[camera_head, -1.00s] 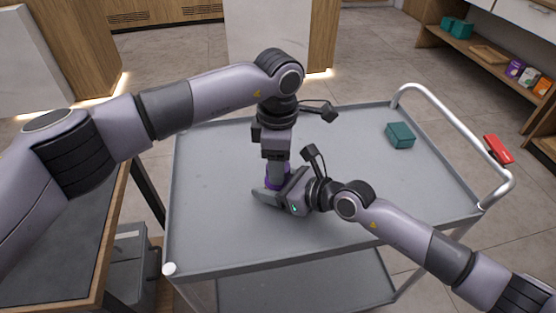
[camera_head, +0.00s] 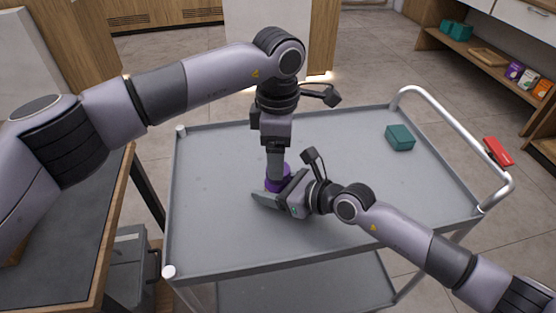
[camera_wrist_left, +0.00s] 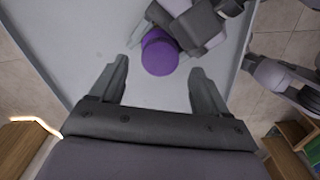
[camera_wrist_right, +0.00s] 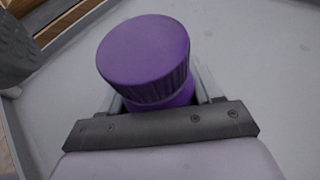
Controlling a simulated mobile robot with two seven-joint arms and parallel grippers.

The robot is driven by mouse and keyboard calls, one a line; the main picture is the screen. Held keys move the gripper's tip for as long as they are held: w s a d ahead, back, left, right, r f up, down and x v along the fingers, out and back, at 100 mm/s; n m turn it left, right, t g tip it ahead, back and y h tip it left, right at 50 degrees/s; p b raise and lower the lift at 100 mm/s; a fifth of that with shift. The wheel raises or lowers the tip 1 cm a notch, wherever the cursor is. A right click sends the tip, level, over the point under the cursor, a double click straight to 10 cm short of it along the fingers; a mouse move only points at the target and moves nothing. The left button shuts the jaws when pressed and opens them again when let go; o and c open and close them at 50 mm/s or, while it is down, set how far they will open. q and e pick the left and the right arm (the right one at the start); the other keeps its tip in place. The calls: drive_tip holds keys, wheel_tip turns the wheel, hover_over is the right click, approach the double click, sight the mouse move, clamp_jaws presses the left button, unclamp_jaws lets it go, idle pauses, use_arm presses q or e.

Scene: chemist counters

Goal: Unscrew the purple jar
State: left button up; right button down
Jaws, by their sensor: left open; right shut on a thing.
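The purple jar (camera_head: 278,183) stands upright on the grey cart top, its ribbed purple lid (camera_wrist_right: 145,50) in place. My right gripper (camera_head: 268,196) lies low beside the cart surface and is shut on the jar's body below the lid. It also shows in the right wrist view (camera_wrist_right: 158,98). My left gripper (camera_head: 276,170) points down from above the jar. In the left wrist view its fingers (camera_wrist_left: 157,80) are spread wide and empty, with the lid (camera_wrist_left: 160,53) showing between and beyond them. The lower part of the jar is hidden by my right gripper.
A teal box (camera_head: 400,137) sits at the right back of the cart (camera_head: 215,235). A dark counter (camera_head: 60,230) stands at the left. The left part of the cart top is clear.

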sight(278, 185)
use_arm(q)
drive_tip(key=shift+r, duration=0.5)
drive_tip(key=shift+c, duration=0.4)
drive_tip(key=m, duration=0.2)
drive_tip(key=r+m, duration=0.2)
drive_tip(key=m, duration=0.1)
drive_tip(key=shift+m, duration=0.3)
drive_tip(key=m, duration=0.2)
drive_tip(key=r+m, duration=0.1)
drive_tip(key=m, duration=0.1)
drive_tip(key=shift+r, duration=0.1)
drive_tip(key=shift+m, duration=0.3)
drive_tip(key=shift+f, duration=3.95)
drive_tip(key=c, duration=1.1)
drive_tip(key=n, duration=0.7)
drive_tip(key=shift+r, duration=0.1)
drive_tip(key=n, duration=0.6)
drive_tip(key=shift+n, duration=0.3)
